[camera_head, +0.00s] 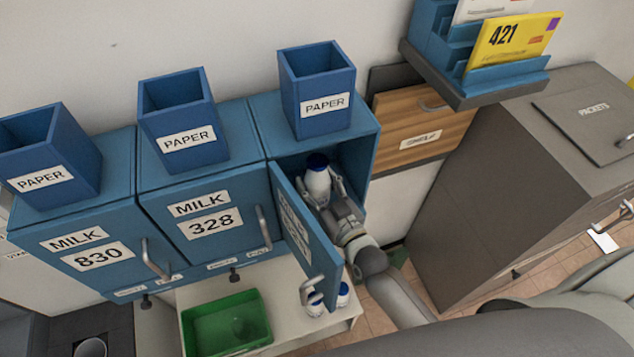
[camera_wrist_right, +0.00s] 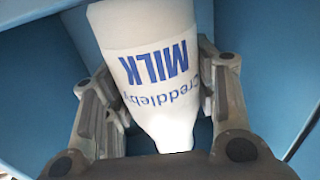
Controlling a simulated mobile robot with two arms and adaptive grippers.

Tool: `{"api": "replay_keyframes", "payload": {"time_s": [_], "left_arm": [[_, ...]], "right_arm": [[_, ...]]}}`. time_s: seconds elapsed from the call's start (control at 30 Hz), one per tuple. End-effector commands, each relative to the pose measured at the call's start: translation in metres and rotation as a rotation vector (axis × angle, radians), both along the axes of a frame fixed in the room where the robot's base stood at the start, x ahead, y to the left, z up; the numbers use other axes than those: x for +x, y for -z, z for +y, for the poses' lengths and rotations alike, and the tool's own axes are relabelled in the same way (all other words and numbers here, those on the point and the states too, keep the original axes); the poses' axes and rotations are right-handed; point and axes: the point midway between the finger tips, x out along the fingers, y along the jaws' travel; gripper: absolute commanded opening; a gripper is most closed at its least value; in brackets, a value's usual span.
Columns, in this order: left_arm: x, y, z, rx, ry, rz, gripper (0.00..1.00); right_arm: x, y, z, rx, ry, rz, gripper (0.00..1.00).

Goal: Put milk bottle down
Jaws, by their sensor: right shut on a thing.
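A white milk bottle (camera_head: 318,184) with a dark blue cap is inside the open blue milk box (camera_head: 367,150) at the right of the row. My right gripper (camera_head: 322,190) is shut on the bottle, one finger on each side. In the right wrist view the bottle (camera_wrist_right: 155,65) fills the middle, with blue "MILK" lettering, between the fingers of the right gripper (camera_wrist_right: 160,100). Blue box walls surround it. I cannot tell whether its base touches the box floor. The open door (camera_head: 308,235) hangs left of my right arm. My left gripper is not in view.
Two closed milk boxes, 830 (camera_head: 85,262) and 328 (camera_head: 200,220), stand to the left, with paper bins on top. Below are a green tray (camera_head: 188,335) and more bottles (camera_head: 315,303) on a white shelf. A grey packets cabinet (camera_head: 480,190) stands at right.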

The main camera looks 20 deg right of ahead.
Motion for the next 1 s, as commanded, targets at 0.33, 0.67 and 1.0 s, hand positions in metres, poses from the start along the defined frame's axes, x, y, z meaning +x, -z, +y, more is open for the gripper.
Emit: {"api": "replay_keyframes", "payload": {"time_s": [0.33,0.67,1.0], "left_arm": [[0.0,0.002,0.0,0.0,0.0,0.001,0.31],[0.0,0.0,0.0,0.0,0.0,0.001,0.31],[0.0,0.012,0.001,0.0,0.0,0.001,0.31]], "right_arm": [[0.0,0.003,0.0,0.0,0.0,0.0,0.75],[0.0,0.0,0.0,0.0,0.0,0.0,0.75],[-0.045,0.004,-0.009,-0.003,0.001,0.003,0.75]]}}
